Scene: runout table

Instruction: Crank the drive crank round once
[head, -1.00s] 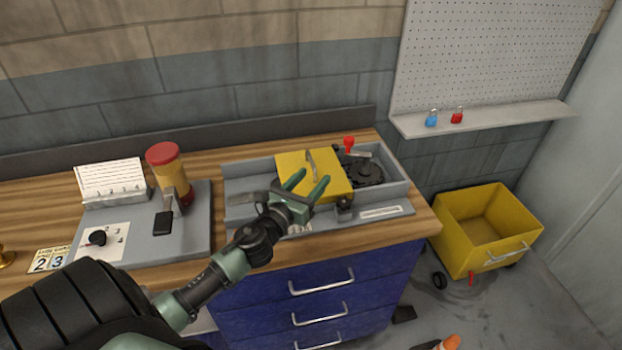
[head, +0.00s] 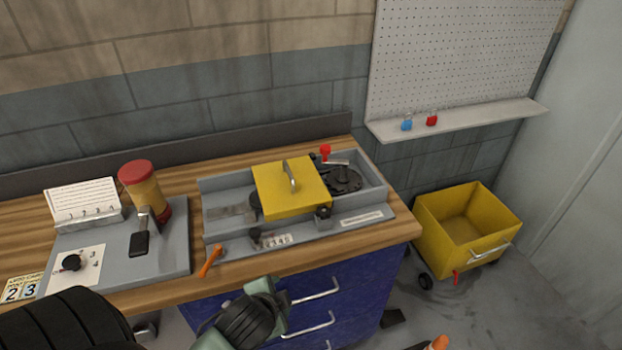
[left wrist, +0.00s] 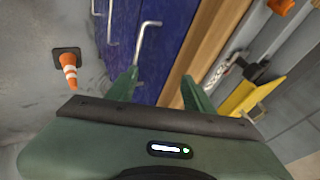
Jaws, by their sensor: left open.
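The grey runout machine (head: 222,244) sits on the wooden bench. A red knob (head: 325,151) stands near a metal arm and a dark wheel (head: 344,180) at its right end. An orange handle (head: 211,262) sticks out at its front left; an orange part (left wrist: 281,6) also shows at the top right of the left wrist view. I cannot tell for certain which is the drive crank. My left gripper (left wrist: 158,82) is open and empty, in front of the blue drawers, below the bench top. In the head view my arm hides its fingers. My right gripper is not in view.
A yellow cover (head: 280,195) with a handle spans the machine's middle. A grey panel (head: 170,262) with a black lever and dial stands left. Drawer handles (head: 316,293) stick out near my left gripper. A yellow bin (head: 440,250) and an orange cone (left wrist: 68,70) stand on the floor.

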